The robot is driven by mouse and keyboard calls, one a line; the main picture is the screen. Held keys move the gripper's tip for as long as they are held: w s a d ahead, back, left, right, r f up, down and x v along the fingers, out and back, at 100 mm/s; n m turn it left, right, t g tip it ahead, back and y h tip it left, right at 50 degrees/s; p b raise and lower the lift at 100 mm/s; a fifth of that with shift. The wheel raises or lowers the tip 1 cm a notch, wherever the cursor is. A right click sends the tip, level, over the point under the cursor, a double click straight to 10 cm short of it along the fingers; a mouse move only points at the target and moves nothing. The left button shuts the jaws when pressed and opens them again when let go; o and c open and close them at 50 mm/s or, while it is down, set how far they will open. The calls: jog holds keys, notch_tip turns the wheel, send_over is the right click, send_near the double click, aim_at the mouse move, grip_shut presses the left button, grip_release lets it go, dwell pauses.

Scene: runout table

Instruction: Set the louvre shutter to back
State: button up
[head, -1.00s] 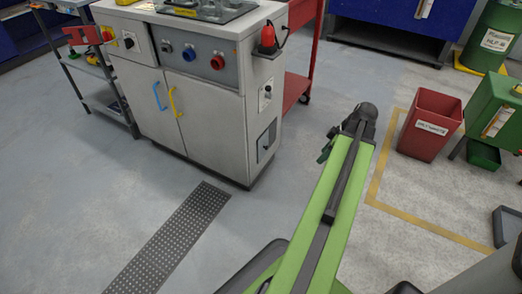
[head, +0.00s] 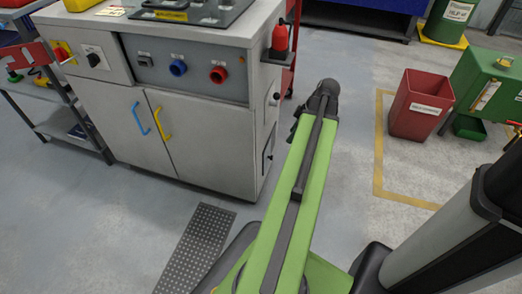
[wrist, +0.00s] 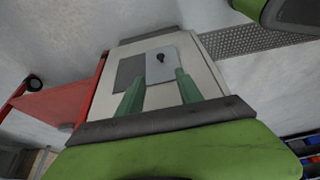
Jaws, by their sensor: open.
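The louvre shutter is on the side of the grey cabinet, as far as I can tell. In the wrist view it is a light plate (wrist: 157,69) with a dark knob (wrist: 161,57), beside a dark grey area (wrist: 128,73). In the head view this side panel (head: 268,150) is seen at a steep angle, partly behind my arm. My gripper (wrist: 160,76) is open and empty, its two green fingers pointing toward the plate. The knob appears between and beyond the fingertips, apart from them. My gripper is mostly hidden behind my arm in the head view.
The grey cabinet (head: 205,140) has blue and yellow door handles and several front knobs. A red bottle-like object (head: 280,38) hangs at its upper corner. A red bin (head: 420,103) and a green machine (head: 490,85) stand right. Floor between cabinet and bin is clear.

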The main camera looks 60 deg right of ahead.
jog(key=b, duration=1.6)
send_near(270, 157)
jog(key=x, duration=0.8)
jog(key=shift+s+d, duration=0.35)
jog(key=shift+f, duration=0.15)
grip_shut()
